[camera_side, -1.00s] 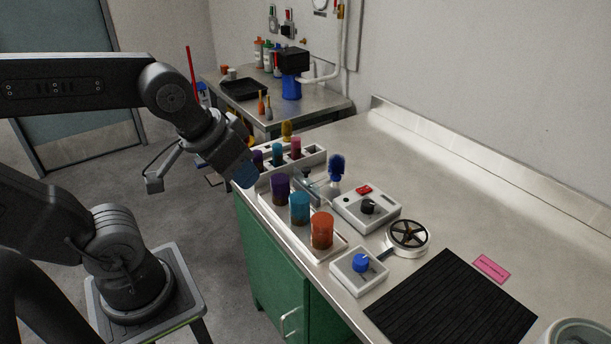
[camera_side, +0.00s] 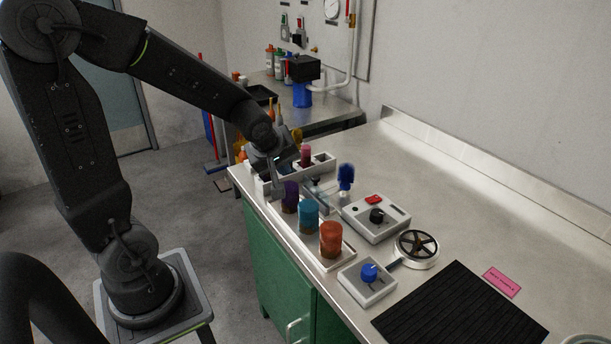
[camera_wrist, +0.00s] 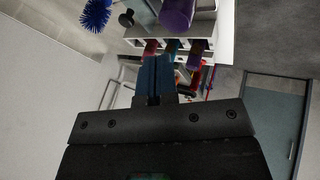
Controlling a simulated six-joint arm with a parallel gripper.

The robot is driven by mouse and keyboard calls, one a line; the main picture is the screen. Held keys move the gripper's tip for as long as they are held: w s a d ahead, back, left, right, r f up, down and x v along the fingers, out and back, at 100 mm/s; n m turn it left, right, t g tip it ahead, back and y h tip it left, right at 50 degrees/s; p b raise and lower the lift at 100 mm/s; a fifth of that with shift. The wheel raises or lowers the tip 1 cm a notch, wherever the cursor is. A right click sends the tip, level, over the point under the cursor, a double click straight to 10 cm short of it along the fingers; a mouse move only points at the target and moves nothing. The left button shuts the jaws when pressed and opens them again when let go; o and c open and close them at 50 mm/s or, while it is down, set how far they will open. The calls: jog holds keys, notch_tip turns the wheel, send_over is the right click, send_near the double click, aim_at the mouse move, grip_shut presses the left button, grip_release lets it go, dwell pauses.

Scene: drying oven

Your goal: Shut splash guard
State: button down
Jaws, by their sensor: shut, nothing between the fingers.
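A clear, glassy panel with a dark knob, which looks like the splash guard (camera_side: 322,193), stands between the jar racks and the blue brush. It is small and partly hidden, so its exact angle is hard to tell. It also shows at the top of the wrist view (camera_wrist: 143,13), beside a purple jar. My gripper (camera_side: 277,172) is low over the left end of the racks, left of the panel. Its blue fingers (camera_wrist: 156,76) are together and empty in the wrist view. I cannot tell whether they touch anything.
A front rack holds purple (camera_side: 290,197), teal (camera_side: 308,216) and orange (camera_side: 331,239) jars. A back rack has a pink jar (camera_side: 305,156). A blue brush (camera_side: 345,179), a control box (camera_side: 376,218) and a blue-knob box (camera_side: 367,282) stand nearby. The bench's back right is clear.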

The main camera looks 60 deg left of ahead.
send_near(311, 184)
notch_tip(311, 184, down, 3)
jog(key=s+a, duration=0.2)
jog(key=shift+w+d+f, duration=0.1)
jog(key=shift+w+d, duration=0.05)
jog(key=shift+w, duration=0.5)
jog(key=shift+w+d+f, duration=0.1)
jog(key=shift+w+d, duration=0.1)
jog(key=shift+w, duration=0.45)
jog(key=shift+w+d+f, duration=0.1)
jog(key=shift+w+d, duration=0.05)
jog(key=shift+w, duration=0.45)
jog(key=shift+w, duration=2.55)
